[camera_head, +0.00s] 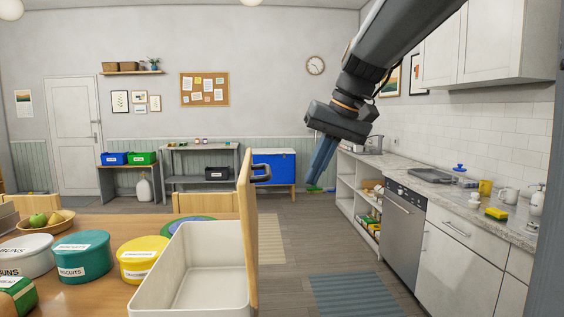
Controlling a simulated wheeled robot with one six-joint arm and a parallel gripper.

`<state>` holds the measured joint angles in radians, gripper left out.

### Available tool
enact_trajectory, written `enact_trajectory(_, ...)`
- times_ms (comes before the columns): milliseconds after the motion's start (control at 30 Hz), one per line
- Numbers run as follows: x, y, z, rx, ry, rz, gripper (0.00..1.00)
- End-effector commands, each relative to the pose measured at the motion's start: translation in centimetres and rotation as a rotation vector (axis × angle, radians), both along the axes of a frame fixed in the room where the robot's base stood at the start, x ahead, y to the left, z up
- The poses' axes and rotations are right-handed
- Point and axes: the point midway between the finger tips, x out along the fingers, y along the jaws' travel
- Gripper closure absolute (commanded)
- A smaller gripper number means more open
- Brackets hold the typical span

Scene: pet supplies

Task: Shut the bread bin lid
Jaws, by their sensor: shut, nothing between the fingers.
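The bread bin (150,282) is a cream open box at the front edge of the wooden table, and its inside looks empty. Its wooden lid (249,225) stands upright along the bin's right side, open. A dark handle (262,172) sticks out from the lid's right face near the top. My gripper (315,182) hangs in the air to the right of the lid and higher than most of it, with its blue fingers pointing down and closed together. It holds nothing and appears apart from the lid.
Left of the bin on the table are a yellow tin (140,262), a teal biscuit tin (83,257), a white buns tin (24,257) and a fruit bowl (46,226). A kitchen counter (445,186) runs along the right. Open floor lies between.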

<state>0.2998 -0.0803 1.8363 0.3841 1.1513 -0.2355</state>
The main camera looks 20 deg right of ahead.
Motion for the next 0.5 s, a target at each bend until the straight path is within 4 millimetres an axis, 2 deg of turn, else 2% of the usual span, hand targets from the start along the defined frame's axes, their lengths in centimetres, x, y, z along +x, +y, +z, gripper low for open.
enact_trajectory(33,0.2,-0.6,3.4,0.018,-0.038,0.004,1.00)
enact_trajectory(100,0.0,-0.8,7.0,0.041,-0.071,0.024,1.00)
enact_trajectory(200,-0.4,-0.8,10.4,0.060,-0.102,0.048,1.00)
enact_trajectory(333,-0.6,-0.6,11.8,0.069,-0.117,0.063,1.00)
enact_trajectory(500,0.1,0.3,10.2,0.072,-0.115,0.068,1.00)
